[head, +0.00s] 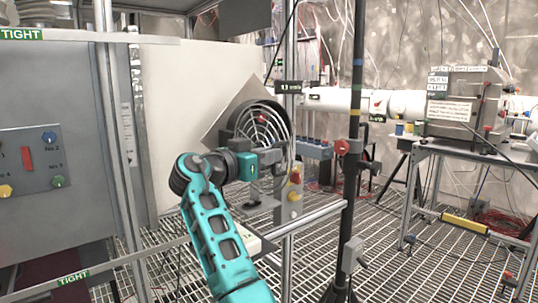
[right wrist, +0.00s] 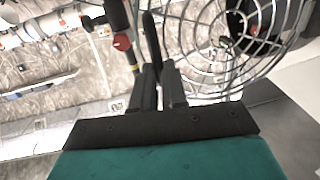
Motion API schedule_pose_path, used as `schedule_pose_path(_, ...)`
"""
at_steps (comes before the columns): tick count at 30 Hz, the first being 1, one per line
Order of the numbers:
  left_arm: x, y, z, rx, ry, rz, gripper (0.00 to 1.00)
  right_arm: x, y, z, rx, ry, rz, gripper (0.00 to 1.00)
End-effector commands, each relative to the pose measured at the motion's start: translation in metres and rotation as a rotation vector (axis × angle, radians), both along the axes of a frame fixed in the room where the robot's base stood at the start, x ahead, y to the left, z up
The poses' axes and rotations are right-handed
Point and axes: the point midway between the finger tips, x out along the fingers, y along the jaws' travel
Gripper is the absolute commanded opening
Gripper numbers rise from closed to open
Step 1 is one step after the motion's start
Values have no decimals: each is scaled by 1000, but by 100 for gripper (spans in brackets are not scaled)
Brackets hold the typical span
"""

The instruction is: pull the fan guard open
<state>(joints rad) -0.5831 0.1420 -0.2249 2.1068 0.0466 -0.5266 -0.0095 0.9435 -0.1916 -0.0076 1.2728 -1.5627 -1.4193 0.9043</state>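The fan guard (head: 264,126) is a round cage of pale wire rings in front of the dark fan housing (head: 243,108), in the middle of the head view. It fills the upper right of the right wrist view (right wrist: 222,45). My right gripper (head: 279,157) is at the guard's lower right edge. In the right wrist view its two fingers (right wrist: 158,88) are close together, with a dark upright bar (right wrist: 151,38) between their tips, beside the guard's rim. It looks like the guard's handle. The exact contact is partly hidden. My left gripper is not in view.
A black pole (head: 355,120) with a red knob stands just right of the fan. A post with a yellow and red switch box (head: 294,190) is below the guard. A grey cabinet (head: 45,150) is at left. A table (head: 470,150) stands at right. Grating floor lies between.

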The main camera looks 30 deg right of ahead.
Motion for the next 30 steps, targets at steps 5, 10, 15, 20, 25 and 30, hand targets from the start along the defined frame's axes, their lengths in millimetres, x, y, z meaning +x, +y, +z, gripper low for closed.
schedule_pose_path(5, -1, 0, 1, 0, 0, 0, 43, 10, 8, 8, -20, -11, 54, 29)
schedule_pose_path(10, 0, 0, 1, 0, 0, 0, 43, 9, 7, 8, -21, -11, 52, 38)
schedule_pose_path(15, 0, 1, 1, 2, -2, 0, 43, 9, 7, 8, -22, -11, 49, 38)
schedule_pose_path(20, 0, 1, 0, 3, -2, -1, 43, 9, 6, 8, -23, -11, 47, 38)
schedule_pose_path(25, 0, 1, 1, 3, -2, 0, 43, 6, 14, 8, -23, -12, 49, 38)
schedule_pose_path(30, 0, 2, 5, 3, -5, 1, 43, -3, 42, 8, -20, -10, 50, 38)
